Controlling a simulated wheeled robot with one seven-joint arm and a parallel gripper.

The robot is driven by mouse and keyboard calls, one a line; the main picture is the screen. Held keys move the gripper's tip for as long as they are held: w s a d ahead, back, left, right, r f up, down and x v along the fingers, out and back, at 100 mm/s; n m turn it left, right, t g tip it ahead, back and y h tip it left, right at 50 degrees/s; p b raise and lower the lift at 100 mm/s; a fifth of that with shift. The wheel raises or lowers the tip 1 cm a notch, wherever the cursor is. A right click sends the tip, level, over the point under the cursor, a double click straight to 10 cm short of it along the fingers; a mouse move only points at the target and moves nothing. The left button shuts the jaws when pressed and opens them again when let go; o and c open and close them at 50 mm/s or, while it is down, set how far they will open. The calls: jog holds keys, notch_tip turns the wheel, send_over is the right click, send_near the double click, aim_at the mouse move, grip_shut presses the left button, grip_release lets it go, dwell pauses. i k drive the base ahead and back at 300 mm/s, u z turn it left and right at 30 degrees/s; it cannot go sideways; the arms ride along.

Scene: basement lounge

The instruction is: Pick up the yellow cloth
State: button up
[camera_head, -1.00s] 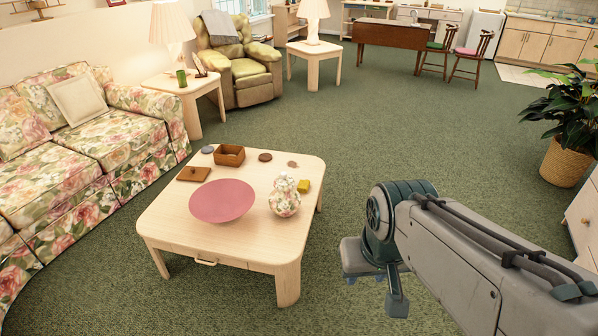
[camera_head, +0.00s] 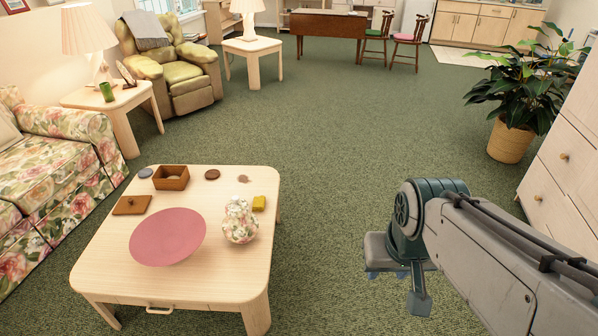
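The yellow cloth (camera_head: 259,203) is a small, folded-looking block on the right side of the light wood coffee table (camera_head: 190,286). It lies just behind and to the right of a floral vase (camera_head: 240,226), with a small gap between them. My gripper (camera_head: 398,285) is in the right part of the picture, over the green carpet and apart from the table. Its fingers point down, and I cannot make out whether they are apart or closed. Nothing can be seen held in it.
A pink plate (camera_head: 167,237), a brown open box (camera_head: 171,178), a wooden lid (camera_head: 132,205) and small discs share the tabletop. A floral sofa (camera_head: 50,160) stands left. A potted plant (camera_head: 510,144) and a white drawer unit (camera_head: 567,170) stand right.

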aim_at(259, 203)
jog(key=z, duration=0.45)
jog(key=i, duration=1.5)
jog(key=u, duration=0.35)
jog(key=i, duration=1)
jog(key=u, duration=1.45)
jog(key=i, duration=0.6)
jog(key=u, duration=0.65)
